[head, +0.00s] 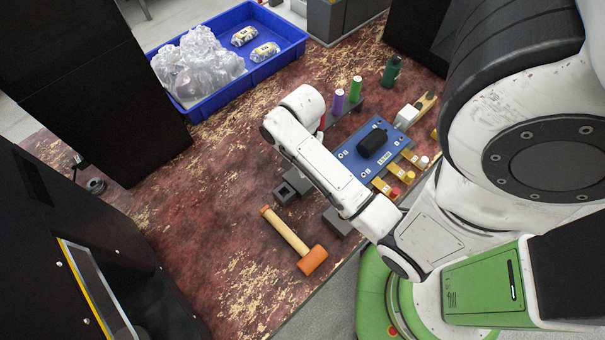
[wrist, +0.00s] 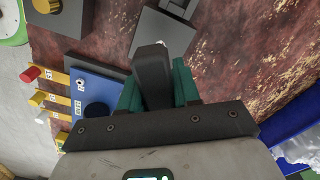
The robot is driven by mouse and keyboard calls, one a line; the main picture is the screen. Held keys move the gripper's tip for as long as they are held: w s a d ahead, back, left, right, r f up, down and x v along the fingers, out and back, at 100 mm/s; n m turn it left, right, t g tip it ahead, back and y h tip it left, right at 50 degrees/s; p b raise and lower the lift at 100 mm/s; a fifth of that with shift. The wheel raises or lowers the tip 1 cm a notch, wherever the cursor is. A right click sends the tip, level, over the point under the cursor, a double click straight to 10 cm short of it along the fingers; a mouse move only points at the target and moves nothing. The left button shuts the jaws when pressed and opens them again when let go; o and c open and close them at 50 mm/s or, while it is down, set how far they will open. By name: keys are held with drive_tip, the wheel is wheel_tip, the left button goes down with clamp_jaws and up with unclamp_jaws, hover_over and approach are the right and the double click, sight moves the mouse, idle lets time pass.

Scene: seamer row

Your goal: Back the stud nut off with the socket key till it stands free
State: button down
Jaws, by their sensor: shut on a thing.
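My gripper (wrist: 158,88) shows in the wrist view with green fingers shut on a dark, square-ended bar, which I take to be the socket key (wrist: 153,72). In the head view my arm hides the gripper and the bar. Past the bar's end is a dark grey block (wrist: 165,35); in the head view this block (head: 292,187) has a square opening. Another dark block (wrist: 72,15) carries a small round part (wrist: 45,5) at the top left; I cannot tell whether that is the stud nut. I cannot see a socket seated on any nut.
A blue board (head: 350,158) bears a black piece (head: 372,142), with yellow strips (head: 394,176) beside it. An orange-headed mallet (head: 313,260) lies near the front edge. A blue tray (head: 210,99) holds clear bags. A metal ring (head: 95,185) sits left. The table's middle left is clear.

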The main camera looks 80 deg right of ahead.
drive_tip(key=shift+f, duration=0.7)
idle(1.1)
drive_tip(key=n, duration=0.3)
drive_tip(key=shift+n, duration=0.3)
drive_tip(key=n, duration=0.4)
idle(0.3)
drive_tip(key=shift+s, duration=0.1)
